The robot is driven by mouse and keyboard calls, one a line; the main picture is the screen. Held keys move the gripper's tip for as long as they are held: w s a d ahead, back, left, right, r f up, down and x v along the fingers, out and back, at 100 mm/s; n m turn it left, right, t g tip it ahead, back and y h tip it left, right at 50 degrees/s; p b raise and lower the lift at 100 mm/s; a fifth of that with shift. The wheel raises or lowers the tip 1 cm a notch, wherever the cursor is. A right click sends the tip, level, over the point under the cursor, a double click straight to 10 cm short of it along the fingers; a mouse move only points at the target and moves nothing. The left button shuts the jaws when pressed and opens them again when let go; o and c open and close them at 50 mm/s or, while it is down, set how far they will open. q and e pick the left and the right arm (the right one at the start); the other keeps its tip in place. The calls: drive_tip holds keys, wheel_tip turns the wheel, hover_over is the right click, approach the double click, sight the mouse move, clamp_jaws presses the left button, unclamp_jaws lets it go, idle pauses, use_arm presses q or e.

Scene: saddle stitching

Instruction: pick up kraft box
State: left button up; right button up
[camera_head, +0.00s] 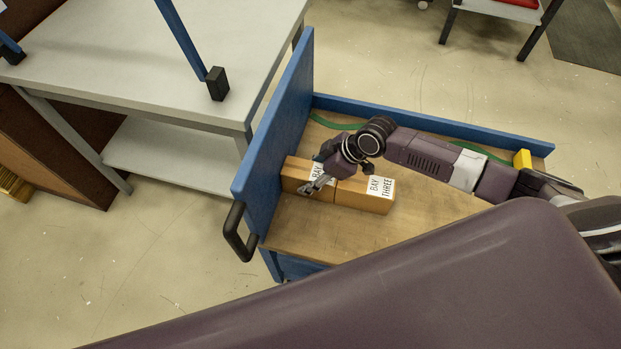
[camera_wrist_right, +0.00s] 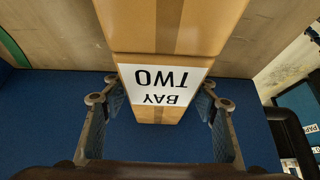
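Two brown kraft boxes lie end to end on the wooden deck of a blue cart. The left box (camera_head: 293,178) has a white label that reads BAY TWO in the wrist view (camera_wrist_right: 153,115). The right box (camera_head: 362,201) is labelled BAY THREE. My right gripper (camera_head: 316,184) is over the BAY TWO box and hides part of it. In the wrist view its fingers (camera_wrist_right: 162,95) are spread, one on each side of this box. I cannot tell whether they touch its sides. My left gripper is not in view.
The cart's blue end panel (camera_head: 280,123) stands close to the left of the boxes, with a black handle (camera_head: 236,232) outside. A green strap (camera_head: 335,124) and a yellow block (camera_head: 522,159) are at the far edge. A grey workbench (camera_head: 130,60) stands at left.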

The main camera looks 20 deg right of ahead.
drive_tip(key=c, duration=1.2)
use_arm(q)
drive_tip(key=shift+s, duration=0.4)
use_arm(e)
drive_tip(key=shift+w+r, duration=0.1)
drive_tip(key=shift+r, duration=0.05)
drive_tip(key=shift+c, duration=0.5)
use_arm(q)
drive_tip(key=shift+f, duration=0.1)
